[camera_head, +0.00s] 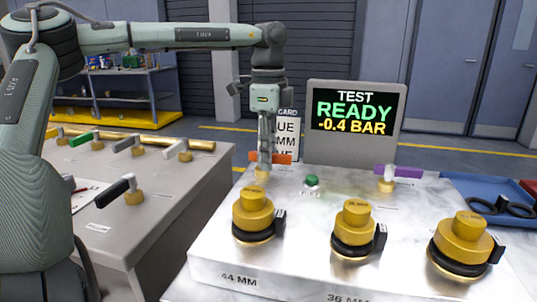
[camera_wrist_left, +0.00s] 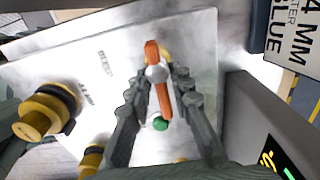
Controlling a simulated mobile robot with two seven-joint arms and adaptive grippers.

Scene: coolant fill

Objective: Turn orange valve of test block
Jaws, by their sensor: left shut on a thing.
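The orange valve (camera_head: 284,158) stands at the back left of the white test block (camera_head: 215,245). Its bar handle lies roughly left to right in the head view, above a brass base. My left gripper (camera_head: 265,155) points straight down over it and is shut on the handle. In the left wrist view the orange handle (camera_wrist_left: 163,95) runs lengthwise between the two dark fingers of my left gripper (camera_wrist_left: 157,88). The finger contact is partly hidden. The display (camera_head: 352,111) reads TEST READY -0.4 BAR. My right gripper is in neither view.
A green button (camera_head: 312,181) and a purple valve (camera_head: 400,171) are right of the orange valve. Brass-capped fittings (camera_head: 253,213) line the block's front. A card (camera_head: 286,135) stands close behind my gripper. A grey bench (camera_head: 150,220) with several valves is left.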

